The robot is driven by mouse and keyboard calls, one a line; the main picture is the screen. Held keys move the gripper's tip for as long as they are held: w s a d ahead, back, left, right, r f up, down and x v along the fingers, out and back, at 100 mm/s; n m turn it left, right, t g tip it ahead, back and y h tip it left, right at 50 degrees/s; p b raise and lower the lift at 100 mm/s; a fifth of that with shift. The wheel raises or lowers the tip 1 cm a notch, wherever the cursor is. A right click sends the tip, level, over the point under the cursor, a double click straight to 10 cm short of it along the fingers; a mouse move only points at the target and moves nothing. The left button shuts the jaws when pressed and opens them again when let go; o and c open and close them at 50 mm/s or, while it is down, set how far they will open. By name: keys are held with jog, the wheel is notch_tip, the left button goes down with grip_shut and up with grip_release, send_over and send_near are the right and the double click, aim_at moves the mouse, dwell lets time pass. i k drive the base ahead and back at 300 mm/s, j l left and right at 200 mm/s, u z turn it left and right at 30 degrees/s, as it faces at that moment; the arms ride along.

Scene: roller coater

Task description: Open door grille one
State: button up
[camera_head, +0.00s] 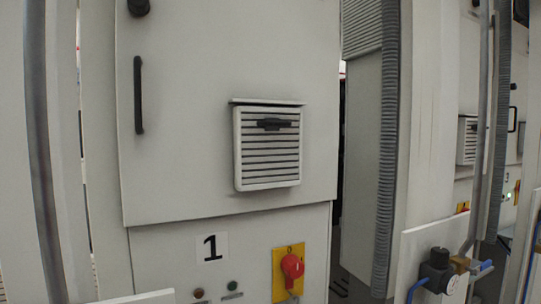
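The door grille (267,165) is a white square louvred vent on a light cabinet door (190,120). It has dark slats, a small hood along its top and a short black handle (273,124) near its upper edge. It looks shut against the door. Below it, the number 1 label (212,247) is on the lower panel. My gripper is not in view.
A long black door handle (138,95) is on the cabinet's left side. A red rotary switch (291,268) on a yellow plate sits below the grille. A grey corrugated conduit (388,150) stands to the right. A valve (438,269) with blue tubing is at the lower right. Another grille (467,140) shows farther right.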

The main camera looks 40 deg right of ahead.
aim_at(268, 141)
jog(key=k+j+z, duration=0.1)
jog(key=j+z, duration=0.15)
jog(key=z, duration=0.25)
jog(key=k+j+z, duration=0.2)
jog(key=z, duration=0.3)
